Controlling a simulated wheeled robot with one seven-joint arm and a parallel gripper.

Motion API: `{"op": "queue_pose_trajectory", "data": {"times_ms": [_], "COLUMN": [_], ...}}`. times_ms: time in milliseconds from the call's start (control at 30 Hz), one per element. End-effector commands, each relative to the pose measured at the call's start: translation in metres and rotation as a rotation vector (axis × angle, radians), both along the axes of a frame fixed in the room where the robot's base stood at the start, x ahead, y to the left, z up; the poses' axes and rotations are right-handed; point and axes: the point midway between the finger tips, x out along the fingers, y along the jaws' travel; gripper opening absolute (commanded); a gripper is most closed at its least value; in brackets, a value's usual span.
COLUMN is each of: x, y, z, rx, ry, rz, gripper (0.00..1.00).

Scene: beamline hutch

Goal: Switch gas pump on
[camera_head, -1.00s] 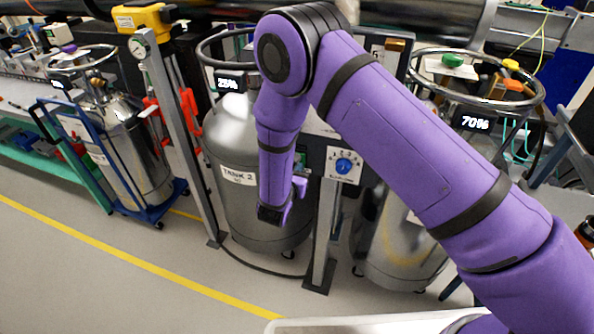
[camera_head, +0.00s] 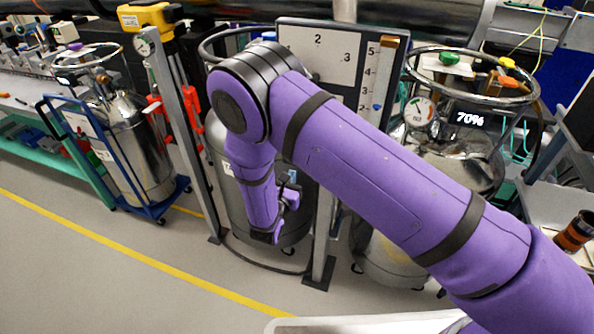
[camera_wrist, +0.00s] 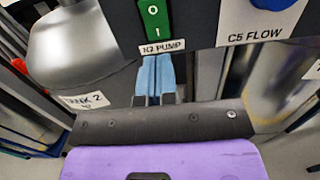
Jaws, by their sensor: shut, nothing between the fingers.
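A green rocker switch (camera_wrist: 153,20) is in the upper middle of the wrist view, set in a dark panel. It is marked O above and I below. A white label reading N2 PUMP (camera_wrist: 162,47) is under it. My gripper (camera_wrist: 155,62) is shut and empty, its light-blue fingers together just below the label, in line with the switch. I cannot tell if the fingertips touch the panel. In the head view my gripper (camera_head: 291,190) is low in front of the grey tank, and my arm hides the switch.
A blue knob (camera_wrist: 272,3) marked C5 FLOW is right of the switch. The tank labelled TANK 2 (camera_wrist: 75,50) stands at left behind the panel. A tank with a 70% display (camera_head: 470,118) stands right, with a post (camera_head: 322,240) between. The floor at front left is clear.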

Motion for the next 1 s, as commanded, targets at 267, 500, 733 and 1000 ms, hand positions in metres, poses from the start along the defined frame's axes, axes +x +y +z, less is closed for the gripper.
{"op": "queue_pose_trajectory", "data": {"times_ms": [267, 500, 733, 1000], "x": [-0.052, -0.075, -0.078, -0.078], "y": [0.020, 0.028, 0.029, 0.029], "z": [-0.005, -0.007, -0.007, -0.007], "rx": [-0.001, -0.002, -0.002, -0.001], "ry": [0.001, 0.002, 0.002, 0.001], "rz": [0.003, 0.003, 0.001, 0.001], "gripper": [0.00, 0.00, 0.00, 0.00]}}
